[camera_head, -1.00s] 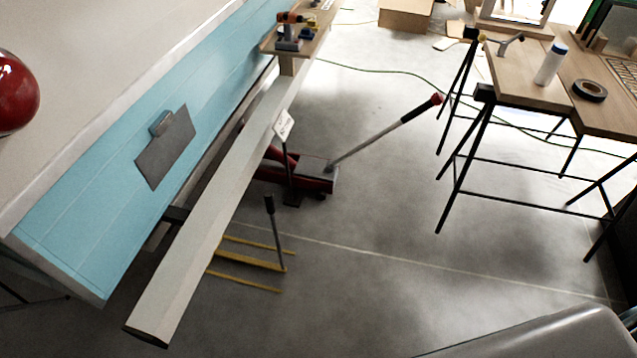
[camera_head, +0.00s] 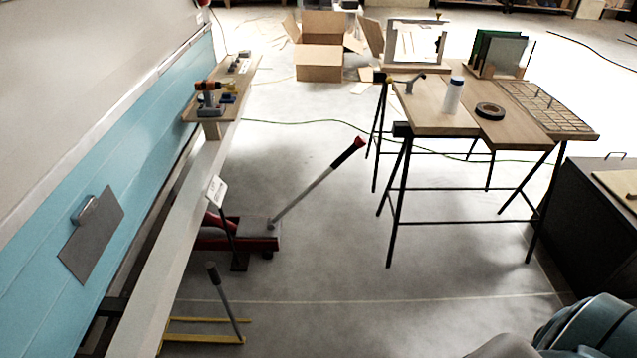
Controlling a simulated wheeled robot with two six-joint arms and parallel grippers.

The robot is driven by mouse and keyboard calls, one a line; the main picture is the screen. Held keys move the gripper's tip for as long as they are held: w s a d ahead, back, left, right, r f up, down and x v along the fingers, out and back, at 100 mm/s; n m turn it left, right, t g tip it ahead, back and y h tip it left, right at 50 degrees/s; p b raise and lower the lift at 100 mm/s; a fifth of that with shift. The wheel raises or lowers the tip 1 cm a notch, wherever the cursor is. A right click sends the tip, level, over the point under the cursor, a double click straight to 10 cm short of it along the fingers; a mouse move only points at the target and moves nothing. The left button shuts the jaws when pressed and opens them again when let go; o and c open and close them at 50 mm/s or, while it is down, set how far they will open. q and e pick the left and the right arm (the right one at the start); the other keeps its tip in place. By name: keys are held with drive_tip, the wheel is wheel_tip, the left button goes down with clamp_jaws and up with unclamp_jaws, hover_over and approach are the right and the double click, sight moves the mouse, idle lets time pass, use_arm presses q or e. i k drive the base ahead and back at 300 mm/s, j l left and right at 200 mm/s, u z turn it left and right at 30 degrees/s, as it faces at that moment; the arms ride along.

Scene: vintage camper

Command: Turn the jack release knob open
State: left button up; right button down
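A red floor jack (camera_head: 262,234) stands on the floor, partly under the light blue camper and its long pale beam. Its long handle (camera_head: 312,186) slants up to the right and ends in a red tip (camera_head: 359,142). The release knob is too small to tell apart; the red tip may or may not be it. A small white sign (camera_head: 215,192) on a stand is beside the jack. Neither of my grippers shows in the view.
A workbench (camera_head: 430,112) with black trestles stands right of the jack, carrying a white bottle (camera_head: 453,95) and tape roll (camera_head: 490,111). A black rod (camera_head: 222,300) rises near yellow strips at the lower left.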

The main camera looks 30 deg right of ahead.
sight(360, 141)
drive_tip(key=i+l+z, duration=0.15)
drive_tip(key=z, duration=0.25)
drive_tip(key=i+z, duration=0.8)
drive_tip(key=i+l+z, duration=0.15)
drive_tip(key=i+z, duration=0.6)
drive_tip(key=k+l, duration=0.05)
drive_tip(key=k, duration=0.05)
